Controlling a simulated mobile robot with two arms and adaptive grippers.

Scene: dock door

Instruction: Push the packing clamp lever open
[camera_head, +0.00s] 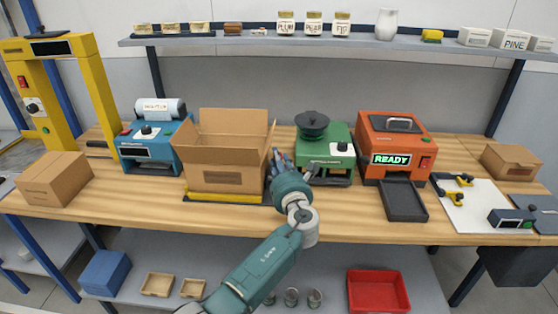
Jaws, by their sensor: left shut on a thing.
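An open cardboard box (222,176) stands upright on a dark base with a yellow front bar (224,197), its flaps up. My left gripper (277,158) is beside the box's right side, between it and the green machine (335,162). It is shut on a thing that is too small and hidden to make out. No packing clamp lever can be told clearly at that spot. My left wrist and forearm hide part of the base's right end. Two black clamps with yellow handles (463,180) sit on a white board (478,211) at the right. My right gripper is out of view.
A blue machine (150,150) and a closed carton (54,182) stand left on the wooden bench. An orange machine (397,135) reading READY, with a dark tray (403,202), stands right of the green machine. A shelf (250,42) runs above.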

